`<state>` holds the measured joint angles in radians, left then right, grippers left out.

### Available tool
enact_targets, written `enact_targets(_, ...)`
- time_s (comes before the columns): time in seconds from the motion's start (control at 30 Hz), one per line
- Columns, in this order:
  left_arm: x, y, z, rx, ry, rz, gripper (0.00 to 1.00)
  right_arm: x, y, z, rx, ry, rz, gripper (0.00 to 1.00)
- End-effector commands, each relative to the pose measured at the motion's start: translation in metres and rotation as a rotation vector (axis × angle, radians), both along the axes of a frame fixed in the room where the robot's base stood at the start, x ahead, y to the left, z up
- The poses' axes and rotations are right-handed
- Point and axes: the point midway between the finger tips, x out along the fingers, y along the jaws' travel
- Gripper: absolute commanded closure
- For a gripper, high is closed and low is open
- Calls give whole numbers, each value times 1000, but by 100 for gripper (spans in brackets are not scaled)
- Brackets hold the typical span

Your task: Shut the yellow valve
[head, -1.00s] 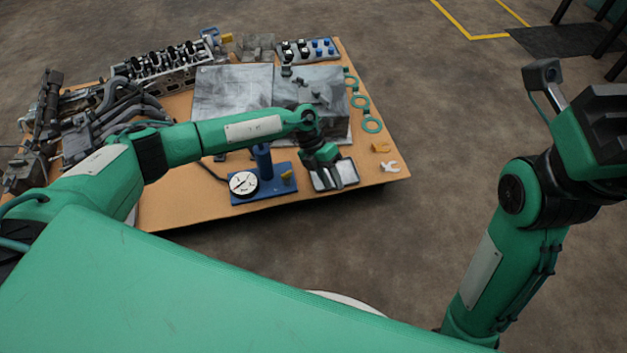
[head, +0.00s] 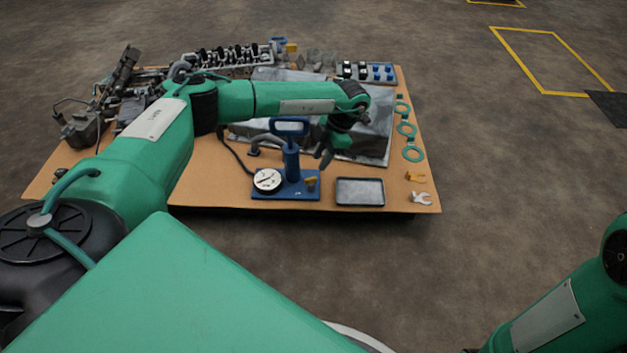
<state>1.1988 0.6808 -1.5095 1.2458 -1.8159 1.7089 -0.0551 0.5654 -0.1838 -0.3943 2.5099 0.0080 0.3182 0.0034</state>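The yellow valve (head: 311,184) is a small yellow part on the right side of the blue base of a hand pump (head: 290,160). The pump stands upright with a blue loop handle and a round white gauge (head: 267,180) on its base. My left gripper (head: 324,158) hangs fingers down just right of the pump column, above and slightly right of the valve, apart from it. Its fingers are small and dark, and I cannot tell their gap. My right gripper is out of view; only part of the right arm shows at lower right.
An empty grey tray (head: 360,191) lies right of the pump. Green rings (head: 413,155), an orange part (head: 415,177) and a light wrench-like piece (head: 422,198) lie along the right edge. Grey metal sheets and engine parts fill the back and left. Table front is mostly clear.

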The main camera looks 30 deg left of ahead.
Motion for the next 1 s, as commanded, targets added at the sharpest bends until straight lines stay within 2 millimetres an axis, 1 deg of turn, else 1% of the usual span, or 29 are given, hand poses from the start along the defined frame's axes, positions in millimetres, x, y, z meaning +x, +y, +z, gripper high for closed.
enact_targets(0.03, -4, 3, -16, 0, 1, 0, 68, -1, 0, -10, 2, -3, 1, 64)
enact_targets(0.1, -8, 6, -28, 0, 1, 1, 68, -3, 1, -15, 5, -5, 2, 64)
enact_targets(0.3, -17, 12, -55, -1, 0, 0, 68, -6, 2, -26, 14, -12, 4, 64)
enact_targets(0.5, -22, 16, -67, -1, 0, 0, 68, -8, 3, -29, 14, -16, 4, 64)
enact_targets(0.83, -23, 17, -68, -2, 0, 1, 68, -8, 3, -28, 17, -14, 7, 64)
enact_targets(0.87, -23, 16, -68, -2, 0, 1, 72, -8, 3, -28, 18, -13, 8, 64)
enact_targets(1.0, -23, 16, -68, -2, 0, 1, 100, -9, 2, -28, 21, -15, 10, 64)
